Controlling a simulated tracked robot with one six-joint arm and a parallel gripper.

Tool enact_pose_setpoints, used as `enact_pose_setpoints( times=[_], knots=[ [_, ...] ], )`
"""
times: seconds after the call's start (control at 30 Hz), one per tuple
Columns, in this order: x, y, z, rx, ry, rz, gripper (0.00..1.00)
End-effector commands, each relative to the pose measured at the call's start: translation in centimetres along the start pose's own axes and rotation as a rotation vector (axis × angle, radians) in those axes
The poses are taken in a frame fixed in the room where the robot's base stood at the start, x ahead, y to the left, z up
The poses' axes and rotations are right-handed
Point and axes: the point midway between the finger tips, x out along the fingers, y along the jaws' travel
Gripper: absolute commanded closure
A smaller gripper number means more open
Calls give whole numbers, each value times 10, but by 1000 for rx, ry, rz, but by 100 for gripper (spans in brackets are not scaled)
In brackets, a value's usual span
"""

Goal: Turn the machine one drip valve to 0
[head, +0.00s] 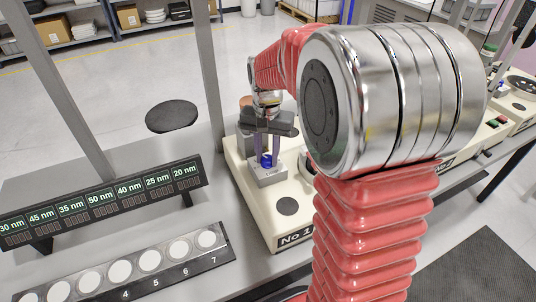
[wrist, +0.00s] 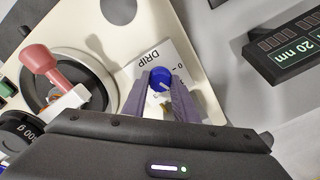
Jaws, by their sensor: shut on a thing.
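The machine labelled No 1 (head: 274,228) is a cream-coloured unit on the bench in the head view. Its drip valve is a small blue knob (wrist: 160,78) with a pale pointer line, on a plate (wrist: 180,60) marked DRIP with a 0 near its right side. My gripper (head: 265,160) reaches down over the valve from above. In the wrist view my gripper's two purple-grey fingers (wrist: 171,98) are closed around the blue knob, one on each side. The fingers hide part of the plate and its scale, so the exact setting is unclear.
A red-handled lever (wrist: 42,65) and a round dark-rimmed dish stand left of the valve in the wrist view. A display bar (head: 100,200) with nm readings and a numbered strip (head: 130,268) of white discs lie left of the machine. A dark round stool (head: 172,116) stands behind.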

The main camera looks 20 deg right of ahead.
Motion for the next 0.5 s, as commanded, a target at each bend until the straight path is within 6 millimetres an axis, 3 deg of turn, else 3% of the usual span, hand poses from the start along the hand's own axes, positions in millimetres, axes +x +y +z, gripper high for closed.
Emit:
enact_pose_setpoints(
  times=[0.5],
  knots=[
    [-1,0,0,-491,1,-1,96]
  ],
)
